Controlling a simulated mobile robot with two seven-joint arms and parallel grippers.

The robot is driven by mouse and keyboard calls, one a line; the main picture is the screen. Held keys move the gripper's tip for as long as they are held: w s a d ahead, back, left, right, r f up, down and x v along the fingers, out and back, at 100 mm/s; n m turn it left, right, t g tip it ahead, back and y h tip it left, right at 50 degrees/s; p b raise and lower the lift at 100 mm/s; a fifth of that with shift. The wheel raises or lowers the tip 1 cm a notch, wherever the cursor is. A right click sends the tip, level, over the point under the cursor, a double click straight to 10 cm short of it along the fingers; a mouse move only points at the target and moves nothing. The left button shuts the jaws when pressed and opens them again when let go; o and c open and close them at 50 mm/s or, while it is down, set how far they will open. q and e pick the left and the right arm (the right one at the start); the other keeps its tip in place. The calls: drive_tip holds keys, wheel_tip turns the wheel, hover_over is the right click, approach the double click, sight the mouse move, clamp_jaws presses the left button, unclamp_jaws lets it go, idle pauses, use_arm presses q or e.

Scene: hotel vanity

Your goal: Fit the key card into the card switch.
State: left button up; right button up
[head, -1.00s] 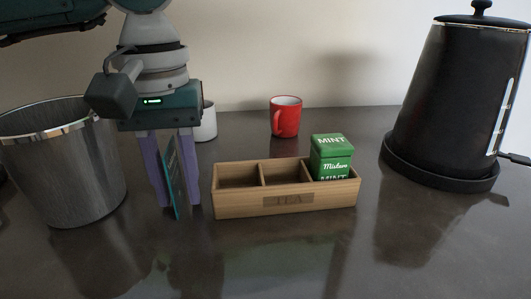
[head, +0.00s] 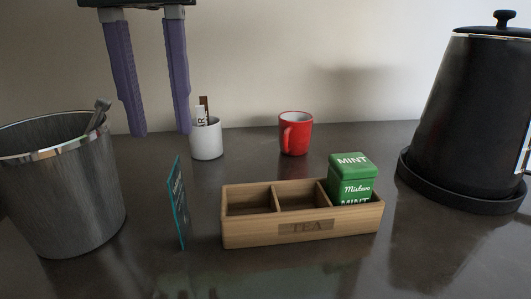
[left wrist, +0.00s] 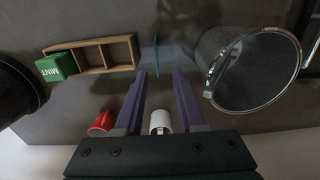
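A thin teal card with printed lettering (head: 177,203) stands upright on the dark counter, nearly edge-on, between a metal bucket and a wooden tea box. I cannot tell whether it is the key card. It also shows edge-on in the left wrist view (left wrist: 156,52). My left gripper (head: 160,133) is open and empty, its purple fingers pointing down, raised above the counter and clear of the card. Its spread fingers show in the left wrist view (left wrist: 160,74) too. No card switch is visible. My right gripper is out of view.
The metal bucket (head: 62,195) stands left with a utensil in it. The tea box (head: 240,236) holds a green mint tin (head: 351,178). A white cup (head: 206,143) with sachets and a red mug (head: 296,135) stand behind. A black kettle (head: 472,115) is right. The front counter is clear.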

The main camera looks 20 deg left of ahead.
use_arm(q)
hover_over(187, 232)
wheel_tip(187, 232, down, 4)
wheel_tip(187, 232, down, 6)
drive_tip(key=shift+a+r, duration=0.1)
drive_tip(key=shift+w, duration=0.1)
drive_tip(key=shift+c, duration=0.3)
clamp_jaws()
